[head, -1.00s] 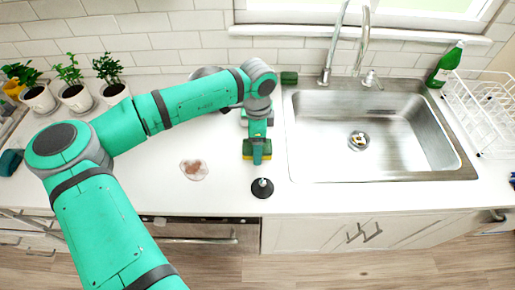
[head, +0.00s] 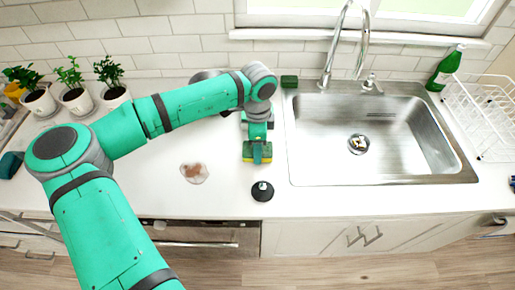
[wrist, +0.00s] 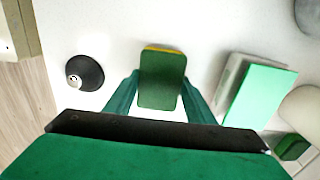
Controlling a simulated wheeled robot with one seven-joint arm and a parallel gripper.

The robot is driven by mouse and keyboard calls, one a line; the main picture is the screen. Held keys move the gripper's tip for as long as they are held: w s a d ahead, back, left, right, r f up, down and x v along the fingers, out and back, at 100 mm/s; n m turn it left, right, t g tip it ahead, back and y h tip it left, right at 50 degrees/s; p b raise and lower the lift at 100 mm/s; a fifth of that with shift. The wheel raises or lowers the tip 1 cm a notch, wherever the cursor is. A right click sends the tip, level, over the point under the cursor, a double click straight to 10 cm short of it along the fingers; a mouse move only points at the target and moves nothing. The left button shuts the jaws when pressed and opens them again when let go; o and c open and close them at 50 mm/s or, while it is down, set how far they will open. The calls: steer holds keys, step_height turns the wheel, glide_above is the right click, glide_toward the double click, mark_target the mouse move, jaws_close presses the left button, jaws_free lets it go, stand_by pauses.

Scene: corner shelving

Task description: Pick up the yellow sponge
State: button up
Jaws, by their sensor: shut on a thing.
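The yellow sponge (head: 248,160) has a green top and a yellow side, and lies low at the white counter left of the sink. In the wrist view the sponge (wrist: 162,88) shows mostly its green face with a thin yellow edge at the top. My gripper (head: 257,152) comes down over it from behind. In the wrist view my gripper (wrist: 162,92) has one finger along each side of the sponge and is shut on it. I cannot tell whether the sponge touches the counter.
A black stopper (head: 262,191) stands in front of the sponge. The sink (head: 300,183) is close on the right. A dark green block (head: 289,81) sits at its back corner. Potted plants (head: 75,97) stand at the back left.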

steer(key=shift+r, duration=0.5)
steer(key=s+d+r, duration=0.2)
steer(key=s+r, duration=0.9)
steer(key=s, duration=0.2)
steer(key=shift+s+d+r, duration=0.25)
steer(key=shift+s+d, duration=0.05)
steer(key=shift+s, duration=0.1)
steer(key=o, duration=0.4)
steer(key=c, duration=0.3)
